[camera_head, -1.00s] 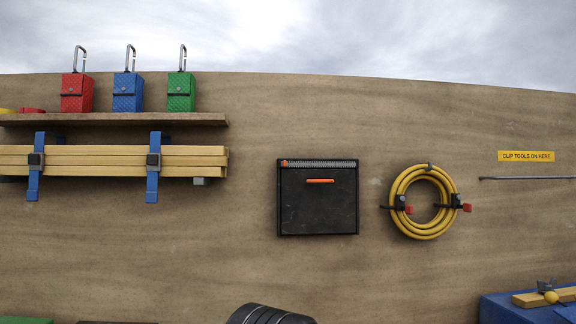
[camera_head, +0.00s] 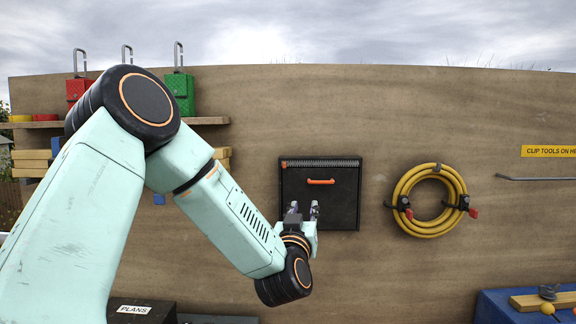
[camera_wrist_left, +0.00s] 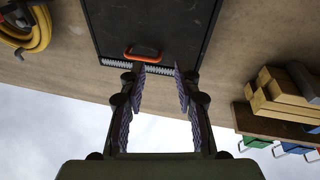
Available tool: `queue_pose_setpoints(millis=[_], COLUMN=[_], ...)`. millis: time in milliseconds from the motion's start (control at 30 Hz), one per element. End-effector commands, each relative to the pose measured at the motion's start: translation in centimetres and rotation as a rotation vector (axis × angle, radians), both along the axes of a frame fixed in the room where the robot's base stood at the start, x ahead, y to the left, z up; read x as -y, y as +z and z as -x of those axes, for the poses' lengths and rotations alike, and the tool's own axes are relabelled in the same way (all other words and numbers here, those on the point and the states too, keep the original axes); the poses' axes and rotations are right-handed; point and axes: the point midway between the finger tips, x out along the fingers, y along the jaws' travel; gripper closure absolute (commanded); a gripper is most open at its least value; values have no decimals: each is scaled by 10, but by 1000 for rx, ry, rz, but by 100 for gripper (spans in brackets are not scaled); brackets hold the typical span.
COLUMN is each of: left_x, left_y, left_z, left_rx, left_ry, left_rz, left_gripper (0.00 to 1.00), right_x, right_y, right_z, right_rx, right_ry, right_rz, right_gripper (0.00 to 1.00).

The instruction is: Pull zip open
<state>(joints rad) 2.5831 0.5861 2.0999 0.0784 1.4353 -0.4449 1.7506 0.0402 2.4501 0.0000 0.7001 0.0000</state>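A black square panel (camera_head: 345,205) hangs on the board, with a silver zip (camera_head: 318,163) along its top edge. An orange pull handle (camera_head: 321,182) sits just below the zip near the middle. My left gripper (camera_head: 302,209) is in front of the panel's lower left part, below the handle. In the left wrist view my left gripper (camera_wrist_left: 160,78) is open and empty, its fingers apart, with the orange handle (camera_wrist_left: 143,54) beyond the tips. The zip (camera_wrist_left: 120,64) also shows there. My right gripper is not in view.
A coiled yellow hose (camera_head: 399,208) hangs right of the panel. A shelf (camera_head: 207,121) with pouches is at the left, partly behind my arm. A blue box (camera_head: 490,309) stands at the lower right. The board between panel and hose is bare.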

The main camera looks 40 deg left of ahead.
Motion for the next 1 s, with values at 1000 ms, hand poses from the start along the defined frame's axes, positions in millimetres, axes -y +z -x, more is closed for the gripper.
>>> queue_pose_setpoints(millis=[1000], left_x=[-77], left_y=[87], left_z=[-36], left_rx=[117], left_ry=[190], left_rz=[-182], left_gripper=[68], right_x=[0], right_y=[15], right_z=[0], right_rx=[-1], right_ry=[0], right_rz=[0], right_gripper=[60])
